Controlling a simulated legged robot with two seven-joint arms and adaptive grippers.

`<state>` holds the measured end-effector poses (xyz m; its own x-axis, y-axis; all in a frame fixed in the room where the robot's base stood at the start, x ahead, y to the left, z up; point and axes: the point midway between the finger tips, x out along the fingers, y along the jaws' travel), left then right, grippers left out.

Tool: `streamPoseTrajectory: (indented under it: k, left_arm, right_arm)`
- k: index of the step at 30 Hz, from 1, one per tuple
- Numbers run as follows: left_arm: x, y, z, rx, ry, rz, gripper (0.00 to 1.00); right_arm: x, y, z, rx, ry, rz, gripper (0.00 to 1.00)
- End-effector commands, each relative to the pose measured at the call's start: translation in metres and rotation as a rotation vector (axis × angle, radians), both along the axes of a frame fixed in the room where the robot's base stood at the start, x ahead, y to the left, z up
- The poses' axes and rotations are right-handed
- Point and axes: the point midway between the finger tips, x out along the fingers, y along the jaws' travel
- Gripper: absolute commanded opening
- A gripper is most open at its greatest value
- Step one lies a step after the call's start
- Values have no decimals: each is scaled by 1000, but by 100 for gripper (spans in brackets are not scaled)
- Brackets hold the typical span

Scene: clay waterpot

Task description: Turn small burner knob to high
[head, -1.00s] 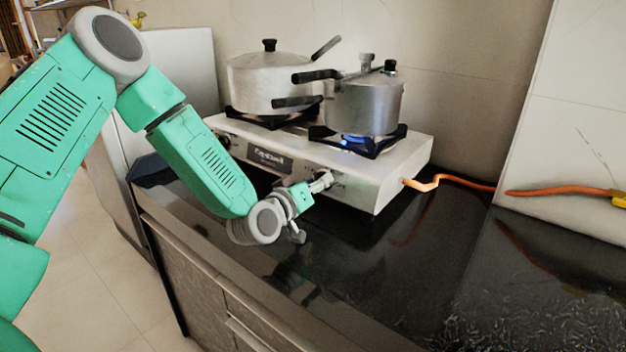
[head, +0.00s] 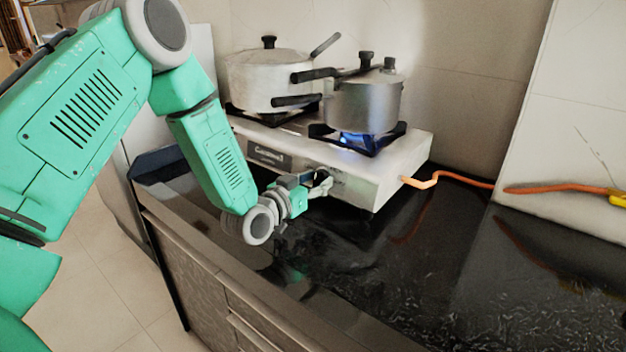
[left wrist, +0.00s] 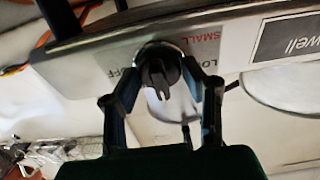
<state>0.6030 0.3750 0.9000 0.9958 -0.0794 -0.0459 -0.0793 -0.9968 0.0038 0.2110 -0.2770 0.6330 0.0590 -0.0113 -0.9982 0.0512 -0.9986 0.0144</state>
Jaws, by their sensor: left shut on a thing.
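The two-burner gas stove (head: 392,168) stands on the black counter. In the left wrist view, the dark small burner knob (left wrist: 158,68) sits on its front panel (left wrist: 110,48), beside labels reading "OFF", "LOW" and "SMALL". My left gripper (head: 325,180) is at the stove's front in the head view. In the left wrist view, its fingers (left wrist: 160,82) are on both sides of the knob, shut on it. A blue flame (head: 356,140) burns under the smaller pot. My right gripper is not in view.
A small lidded pot (head: 363,105) stands on the right burner and a larger lidded pot (head: 268,80) on the left one. An orange gas hose (head: 455,178) runs from the stove's right side. The counter (head: 420,265) in front and to the right is clear.

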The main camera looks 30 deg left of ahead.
Motion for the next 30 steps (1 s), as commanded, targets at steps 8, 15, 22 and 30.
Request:
streamPoseTrajectory:
  k: [8,15,22,30]
  left_arm:
    - [3,3,6,5,-17,6,8]
    - [2,3,4,4,-13,5,58]
    - [0,1,3,5,-7,3,58]
    - [-30,2,4,3,-3,2,58]
  right_arm:
    - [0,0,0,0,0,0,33]
    - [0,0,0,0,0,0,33]
    - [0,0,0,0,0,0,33]
    - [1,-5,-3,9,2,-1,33]
